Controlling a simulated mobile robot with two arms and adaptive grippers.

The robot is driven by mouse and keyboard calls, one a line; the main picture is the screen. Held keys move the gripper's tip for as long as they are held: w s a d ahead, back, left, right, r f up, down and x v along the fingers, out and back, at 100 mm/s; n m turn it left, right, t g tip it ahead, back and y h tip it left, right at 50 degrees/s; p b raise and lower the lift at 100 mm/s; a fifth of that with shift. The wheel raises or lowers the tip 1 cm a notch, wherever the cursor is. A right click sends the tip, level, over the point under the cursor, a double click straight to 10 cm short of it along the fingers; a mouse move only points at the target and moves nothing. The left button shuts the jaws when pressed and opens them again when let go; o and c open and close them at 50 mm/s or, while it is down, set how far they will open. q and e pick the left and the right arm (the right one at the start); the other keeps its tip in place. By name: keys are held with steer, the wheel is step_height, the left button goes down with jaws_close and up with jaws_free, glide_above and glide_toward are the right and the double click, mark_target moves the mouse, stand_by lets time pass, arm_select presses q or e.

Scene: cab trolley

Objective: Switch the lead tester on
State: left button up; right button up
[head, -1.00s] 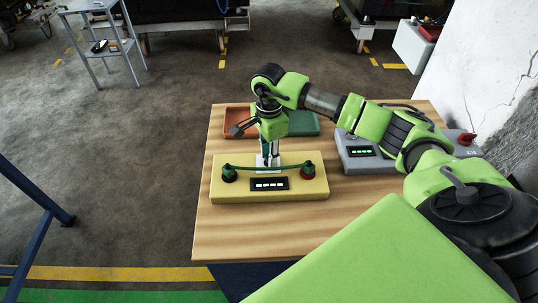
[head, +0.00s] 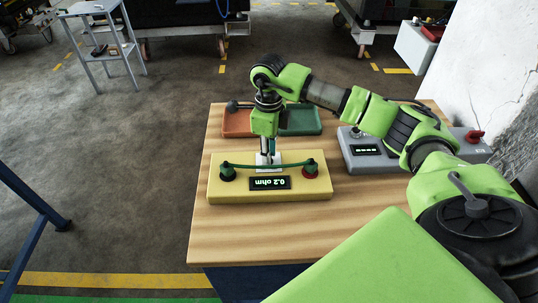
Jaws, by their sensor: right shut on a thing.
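The lead tester (head: 225,189) is a yellow box on the wooden table. Its display (head: 270,183) is lit and reads 0.2 ohm, upside down in my view. A green lead (head: 285,165) spans from the dark left terminal (head: 227,173) to the red-based right terminal (head: 310,172). My right gripper (head: 267,153) points down at the white switch plate (head: 275,160) at the tester's back edge, behind the lead. It is shut on the switch there, whose small lever is mostly hidden by the fingers. My left gripper is not in view.
A grey box (head: 360,163) with a display and red knob (head: 474,136) stands to the right, partly behind my right arm. The table's front (head: 240,238) is clear.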

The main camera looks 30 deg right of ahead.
steer(key=shift+m, duration=0.8)
steer(key=o, duration=1.1)
steer(key=shift+r, duration=0.15)
step_height(320, 180, up, 12)
